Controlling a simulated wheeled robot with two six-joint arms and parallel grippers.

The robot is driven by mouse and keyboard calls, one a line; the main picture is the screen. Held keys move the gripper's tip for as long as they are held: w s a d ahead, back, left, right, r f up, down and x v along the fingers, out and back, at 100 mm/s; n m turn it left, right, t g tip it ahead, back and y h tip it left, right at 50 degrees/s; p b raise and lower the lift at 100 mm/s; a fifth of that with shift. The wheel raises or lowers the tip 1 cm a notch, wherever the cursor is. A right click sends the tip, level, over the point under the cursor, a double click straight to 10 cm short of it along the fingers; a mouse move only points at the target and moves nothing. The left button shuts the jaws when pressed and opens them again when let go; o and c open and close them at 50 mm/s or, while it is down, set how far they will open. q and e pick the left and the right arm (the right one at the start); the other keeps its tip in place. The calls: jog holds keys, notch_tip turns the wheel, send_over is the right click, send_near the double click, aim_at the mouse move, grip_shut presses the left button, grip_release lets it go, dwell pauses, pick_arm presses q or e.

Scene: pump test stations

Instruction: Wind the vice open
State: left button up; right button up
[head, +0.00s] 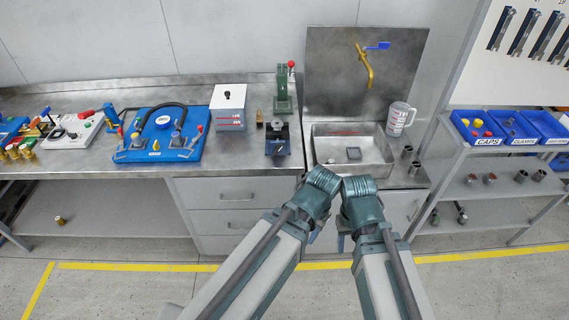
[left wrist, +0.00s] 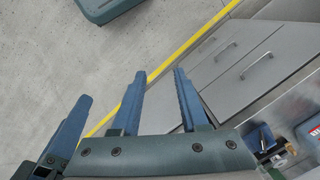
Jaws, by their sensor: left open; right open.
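The vice (head: 277,138) is a small dark block with blue parts at the bench's front edge, left of the sink. Its jaw gap and handle are too small to read. In the left wrist view a dark blue thing at lower right (left wrist: 261,138) may be the vice. My left gripper (left wrist: 160,88) is open and empty in that view, its two blue fingers apart. In the head view both grippers hang in front of the bench below the sink, right of the vice and clear of it. My right gripper (head: 341,243) is mostly hidden by its wrist.
A green press (head: 283,92) stands behind the vice, with a white box (head: 228,107) to its left. The sink (head: 375,168) is to the right. A blue pump board (head: 130,152) lies further left. Drawers (head: 235,196) are under the bench; bare floor lies in front.

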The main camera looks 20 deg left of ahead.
pick_arm(q)
jog(key=w+a+f+m+t+y+b, duration=0.1)
jog(key=w+a+m+t+b, duration=0.3)
jog(key=w+m+b, duration=0.4)
jog(key=w+a+f+m+t+y+b, duration=0.1)
jog(key=w+a+f+m+t+b, duration=0.3)
jog(key=w+m+t+b, duration=0.3)
jog(key=w+a+f+m+t+y+b, duration=0.1)
jog(key=w+a+f+m+t+b, duration=0.2)
jog(key=m, duration=1.7)
jog(key=w+a+t+b, duration=0.3)
jog(key=w+b, duration=0.3)
jog(key=b, duration=0.4)
jog(key=shift+y+b, duration=0.3)
jog(key=shift+b, duration=0.1)
jog(key=shift+w+a, duration=0.1)
jog(key=shift+w, duration=0.05)
